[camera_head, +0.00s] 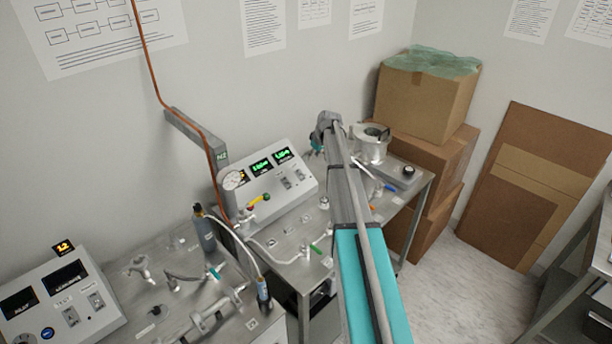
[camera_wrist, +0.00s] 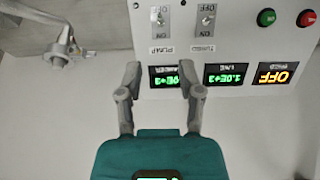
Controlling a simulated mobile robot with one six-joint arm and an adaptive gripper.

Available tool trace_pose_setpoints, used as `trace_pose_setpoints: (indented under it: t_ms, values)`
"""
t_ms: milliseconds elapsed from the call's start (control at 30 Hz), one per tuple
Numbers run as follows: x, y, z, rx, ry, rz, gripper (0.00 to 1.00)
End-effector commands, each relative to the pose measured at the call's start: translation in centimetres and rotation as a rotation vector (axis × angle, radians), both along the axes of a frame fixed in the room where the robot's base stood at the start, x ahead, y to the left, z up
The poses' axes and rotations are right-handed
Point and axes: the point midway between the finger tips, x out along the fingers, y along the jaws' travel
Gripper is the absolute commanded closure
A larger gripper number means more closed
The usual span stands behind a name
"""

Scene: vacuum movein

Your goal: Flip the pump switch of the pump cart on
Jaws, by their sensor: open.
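The pump cart's sloped grey control panel (camera_head: 275,195) stands on the middle bench. In the wrist view the panel (camera_wrist: 240,45) appears upside down. There the pump switch (camera_wrist: 160,17), labelled PUMP, is a small metal toggle beside the turbo switch (camera_wrist: 207,17). I cannot tell which way the pump lever is set. My gripper (camera_wrist: 161,76) is open and empty, with its fingertips apart near the CHAMBER display, below the pump switch in that picture. In the head view my gripper is mostly hidden by my arm.
A green button (camera_wrist: 266,18) and a red button (camera_wrist: 306,18) sit on the panel. A metal vessel (camera_head: 370,142) is to the right, with cardboard boxes (camera_head: 425,105) behind. A second control unit (camera_head: 62,305) is at lower left.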

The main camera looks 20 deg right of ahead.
Motion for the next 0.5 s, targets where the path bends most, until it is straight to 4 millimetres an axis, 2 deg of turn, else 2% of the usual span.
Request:
trace_pose_setpoints:
  t_ms: [500]
  values:
    - [1.5, 0.5, -4.1, -0.001, 0.000, 0.000, 0.52]
